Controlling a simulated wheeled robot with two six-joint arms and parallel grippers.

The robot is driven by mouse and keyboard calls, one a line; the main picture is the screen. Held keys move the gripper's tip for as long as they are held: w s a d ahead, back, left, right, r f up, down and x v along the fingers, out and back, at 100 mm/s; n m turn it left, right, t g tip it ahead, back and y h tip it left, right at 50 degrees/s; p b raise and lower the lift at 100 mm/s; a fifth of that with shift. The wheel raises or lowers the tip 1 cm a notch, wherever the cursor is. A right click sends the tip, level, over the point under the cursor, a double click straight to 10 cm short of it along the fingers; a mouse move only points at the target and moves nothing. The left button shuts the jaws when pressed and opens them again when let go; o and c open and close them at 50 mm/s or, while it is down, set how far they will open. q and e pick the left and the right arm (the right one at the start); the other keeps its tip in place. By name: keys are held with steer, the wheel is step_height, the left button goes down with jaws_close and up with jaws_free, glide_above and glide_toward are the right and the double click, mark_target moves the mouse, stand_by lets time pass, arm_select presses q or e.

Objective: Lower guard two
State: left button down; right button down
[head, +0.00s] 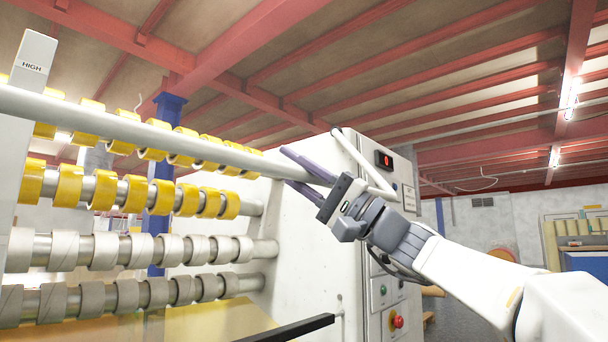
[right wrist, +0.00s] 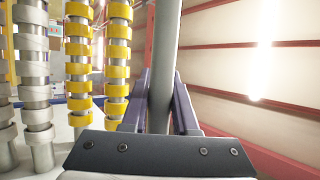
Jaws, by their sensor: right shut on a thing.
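A long grey guard bar (head: 130,130) runs across the front of the machine at the height of the upper rolls. I cannot tell from any marking whether it is guard two. My right gripper (head: 293,168) is shut around the bar near its right end, with one purple finger above and one below. In the right wrist view the bar (right wrist: 165,60) passes between the two fingers (right wrist: 161,95). A white bent arm (head: 362,160) stands at the bar's right end, partly behind the gripper. My left gripper is not in view.
Yellow tape rolls (head: 135,193) and grey rolls (head: 130,250) sit on shafts behind and below the bar. A post marked HIGH (head: 33,62) stands at the left. A control cabinet with a red button (head: 397,321) is at the right. A black bar (head: 290,328) juts out below.

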steer(key=shift+w+a+f+b, duration=0.5)
steer(key=shift+w+a+f, duration=0.2)
steer(key=shift+a+f, duration=0.15)
steer(key=shift+r, duration=0.1)
steer(key=c, duration=0.7)
jaws_free()
steer(key=b+v, duration=0.1)
steer(key=v, duration=0.9)
steer(key=shift+d, duration=0.2)
